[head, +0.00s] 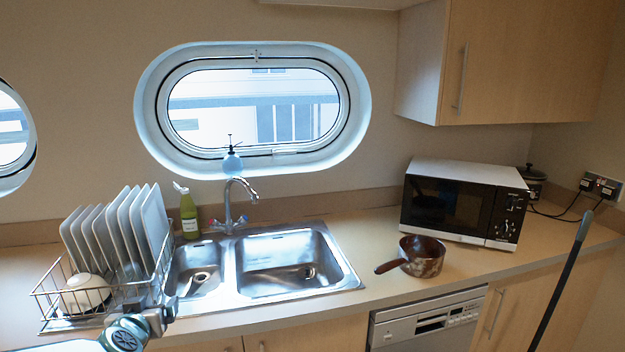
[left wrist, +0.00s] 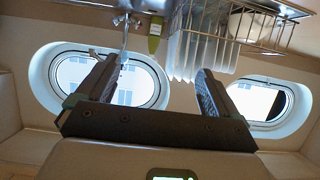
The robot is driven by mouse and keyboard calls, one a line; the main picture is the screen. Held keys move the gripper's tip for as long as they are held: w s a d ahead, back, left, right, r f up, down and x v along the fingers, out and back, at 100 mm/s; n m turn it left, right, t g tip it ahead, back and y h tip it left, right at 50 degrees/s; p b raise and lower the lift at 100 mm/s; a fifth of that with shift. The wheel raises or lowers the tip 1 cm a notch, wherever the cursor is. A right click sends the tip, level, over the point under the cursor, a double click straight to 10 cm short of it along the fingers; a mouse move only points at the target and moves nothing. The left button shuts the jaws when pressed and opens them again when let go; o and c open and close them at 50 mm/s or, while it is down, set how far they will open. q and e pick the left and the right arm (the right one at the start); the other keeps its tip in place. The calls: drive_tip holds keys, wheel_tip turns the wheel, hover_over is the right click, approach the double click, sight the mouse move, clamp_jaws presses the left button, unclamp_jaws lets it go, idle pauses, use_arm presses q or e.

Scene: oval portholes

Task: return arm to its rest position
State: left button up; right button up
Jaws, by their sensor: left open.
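My left gripper (head: 160,312) shows at the lower left of the head view, low in front of the counter's front edge, near the dish rack and the sink. In the left wrist view its two dark fingers (left wrist: 158,68) stand wide apart with nothing between them. That view is upside down, with the rack and plates at its top. My left arm comes in from the bottom left of the head view. My right gripper is in neither view.
A wire dish rack (head: 48,296) holds several white plates (head: 152,215) and a bowl (head: 82,293). The steel sink (head: 345,278), green bottle (head: 188,215), saucepan (head: 424,258) and microwave (head: 462,205) stand along the counter. A dark pole (head: 562,282) leans at the right.

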use_arm(q)
drive_tip(key=s+d+f+m+g+h, duration=0.1)
drive_tip(key=s+d+f+g, duration=0.2)
drive_tip(key=f, duration=0.6)
drive_tip(key=s+d+f+m+g+h, duration=0.1)
drive_tip(key=s+d+f, duration=0.25)
drive_tip(key=f, duration=0.45)
drive_tip(key=s+d+f+m+g+h, duration=0.1)
drive_tip(key=s+d+f+g, duration=0.2)
drive_tip(key=f, duration=0.6)
drive_tip(key=s+d+f+g+h, duration=0.1)
drive_tip(key=s+d+f+g, duration=0.1)
drive_tip(key=s, duration=0.6)
drive_tip(key=s+d+f+n+g+h, duration=0.1)
drive_tip(key=s+d+f+g, duration=0.1)
drive_tip(key=s+d+f, duration=0.2)
drive_tip(key=s+d+f+n+g+h, duration=0.1)
drive_tip(key=s+d+f, duration=0.3)
drive_tip(key=s, duration=0.7)
drive_tip(key=shift+s+d+g+h, duration=0.35)
drive_tip(key=shift+d+h, duration=0.25)
drive_tip(key=shift+d, duration=0.6)
